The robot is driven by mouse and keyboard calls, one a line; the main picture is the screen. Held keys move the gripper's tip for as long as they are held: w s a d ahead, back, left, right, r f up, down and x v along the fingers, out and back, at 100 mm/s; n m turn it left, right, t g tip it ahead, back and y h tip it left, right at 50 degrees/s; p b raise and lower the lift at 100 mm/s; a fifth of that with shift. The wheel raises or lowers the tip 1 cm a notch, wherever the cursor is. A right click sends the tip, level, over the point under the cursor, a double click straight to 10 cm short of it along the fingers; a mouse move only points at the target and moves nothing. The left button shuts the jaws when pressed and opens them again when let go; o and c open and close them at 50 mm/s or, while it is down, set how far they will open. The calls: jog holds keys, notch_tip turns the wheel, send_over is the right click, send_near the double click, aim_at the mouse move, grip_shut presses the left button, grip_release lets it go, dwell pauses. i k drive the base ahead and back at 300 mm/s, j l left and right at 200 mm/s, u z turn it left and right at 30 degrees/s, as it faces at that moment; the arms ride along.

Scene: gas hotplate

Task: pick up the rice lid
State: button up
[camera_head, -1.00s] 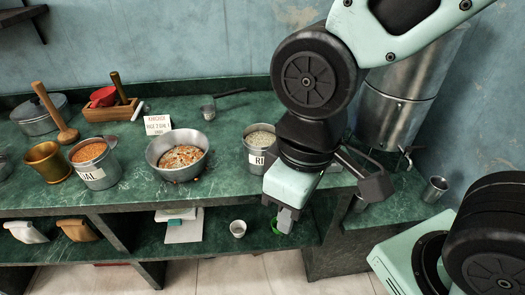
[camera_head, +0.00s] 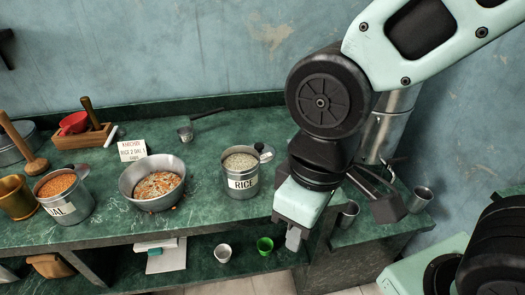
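The rice canister (camera_head: 243,182) is a grey metal tin labelled RICE, standing on the green counter near its front edge. Its top is open and pale rice (camera_head: 241,162) shows inside. A small dark and grey piece (camera_head: 264,153) sits at its right rim; I cannot tell whether this is the rice lid. No other lid for this tin can be made out. My gripper (camera_head: 294,238) hangs pointing down, right of the canister and in front of the counter edge, apart from the tin. Its fingers are seen edge-on, so their opening is unclear. I see nothing held.
A metal bowl of mixed grain (camera_head: 152,200) and a DAL tin (camera_head: 64,209) stand left of the rice. A mortar (camera_head: 16,197), sign (camera_head: 132,150) and small pan (camera_head: 186,133) are also on the counter. A green cup (camera_head: 265,245) sits on the lower shelf.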

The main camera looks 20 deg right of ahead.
aim_at(267, 153)
jog(key=i+j+z, duration=0.45)
jog(key=j, duration=0.3)
jog(key=i+j+z, duration=0.2)
jog(key=i+j, duration=0.1)
jog(key=j, duration=0.1)
